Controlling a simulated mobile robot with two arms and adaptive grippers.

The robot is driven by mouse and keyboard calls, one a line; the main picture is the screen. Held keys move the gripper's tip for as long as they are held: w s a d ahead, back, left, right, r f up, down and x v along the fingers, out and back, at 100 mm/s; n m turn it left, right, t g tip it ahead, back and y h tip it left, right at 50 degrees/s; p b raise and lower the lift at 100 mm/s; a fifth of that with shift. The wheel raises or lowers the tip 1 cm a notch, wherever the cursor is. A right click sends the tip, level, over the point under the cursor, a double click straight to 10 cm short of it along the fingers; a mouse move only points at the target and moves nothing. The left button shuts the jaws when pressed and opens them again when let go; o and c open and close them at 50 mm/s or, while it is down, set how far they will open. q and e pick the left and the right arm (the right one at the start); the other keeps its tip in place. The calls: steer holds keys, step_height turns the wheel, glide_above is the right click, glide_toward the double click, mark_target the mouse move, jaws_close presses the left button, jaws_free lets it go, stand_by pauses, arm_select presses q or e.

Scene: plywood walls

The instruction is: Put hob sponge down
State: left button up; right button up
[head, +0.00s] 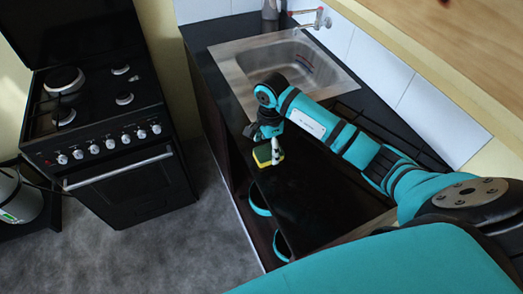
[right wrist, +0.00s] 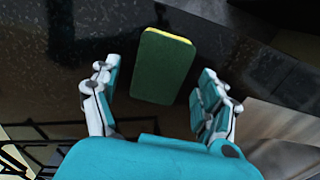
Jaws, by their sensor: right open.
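The sponge (head: 263,156) is yellow with a dark green side and sits at the front edge of the black countertop in the head view. In the right wrist view the sponge (right wrist: 162,66) lies green side toward the camera, between and just beyond my open fingers. My right gripper (head: 272,140) is right at the sponge in the head view; its fingers (right wrist: 158,95) are spread, with a gap on each side of the sponge. The black hob (head: 95,90) on the stove is at the left. My left gripper is not in view.
A steel sink (head: 240,75) with a tap (head: 318,18) is set in the counter behind my right gripper. The black countertop (head: 320,195) is bare toward the front. Grey floor (head: 205,215) lies between stove and counter. A pot-like appliance (head: 18,198) stands at far left.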

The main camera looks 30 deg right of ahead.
mark_target(268, 151)
step_height(268, 151, up, 10)
steer(key=b, duration=0.2)
steer(key=shift+f+b, duration=0.2)
steer(key=shift+b, duration=0.2)
